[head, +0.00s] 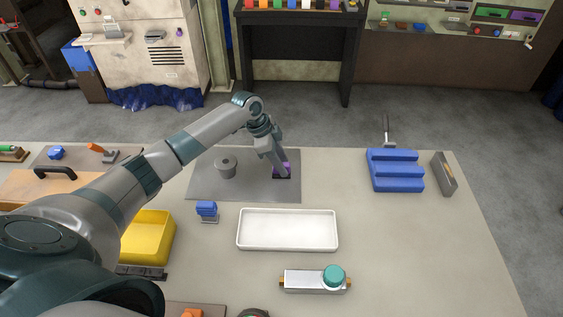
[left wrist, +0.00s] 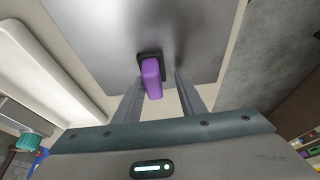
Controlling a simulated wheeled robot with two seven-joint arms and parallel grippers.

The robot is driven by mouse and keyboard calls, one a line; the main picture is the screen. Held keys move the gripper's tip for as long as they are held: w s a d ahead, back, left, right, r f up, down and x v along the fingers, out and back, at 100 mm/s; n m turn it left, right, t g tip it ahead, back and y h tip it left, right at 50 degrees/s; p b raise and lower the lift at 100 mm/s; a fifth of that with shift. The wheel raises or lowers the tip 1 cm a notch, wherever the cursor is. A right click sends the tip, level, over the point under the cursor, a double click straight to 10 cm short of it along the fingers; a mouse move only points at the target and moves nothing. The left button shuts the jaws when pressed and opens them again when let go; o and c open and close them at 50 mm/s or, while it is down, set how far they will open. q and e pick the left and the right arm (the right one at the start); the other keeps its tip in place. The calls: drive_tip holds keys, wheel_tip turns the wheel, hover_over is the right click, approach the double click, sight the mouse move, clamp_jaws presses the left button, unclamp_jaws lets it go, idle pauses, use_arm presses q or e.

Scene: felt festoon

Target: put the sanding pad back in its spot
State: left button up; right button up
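The sanding pad, a purple handle on a dark flat base, sits on the grey mat (head: 210,190) near its right part; I take the purple block (head: 287,168) to be it. My left gripper (head: 277,168) is low over it, coming down from above, and partly covers it in the head view. In the left wrist view the pad (left wrist: 152,78) is between the two open fingers of the gripper (left wrist: 159,80). It is close to the left finger, and a gap shows on the right. Whether the left finger touches it I cannot tell. My right gripper is not in view.
A grey cylinder (head: 225,167) stands on the mat, left of the pad. A white tray (head: 287,246) lies in front, with a blue stamp-like item (head: 207,209) to its left. A yellow bin (head: 148,238) and a blue stepped block (head: 394,170) stand farther out.

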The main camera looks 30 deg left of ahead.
use_arm(q)
drive_tip(key=shift+r, duration=0.2)
drive_tip(key=shift+a+r, duration=0.15)
drive_tip(key=b+v, duration=0.3)
drive_tip(key=v, duration=0.8)
drive_tip(key=shift+r, duration=0.25)
drive_tip(key=shift+a, duration=0.15)
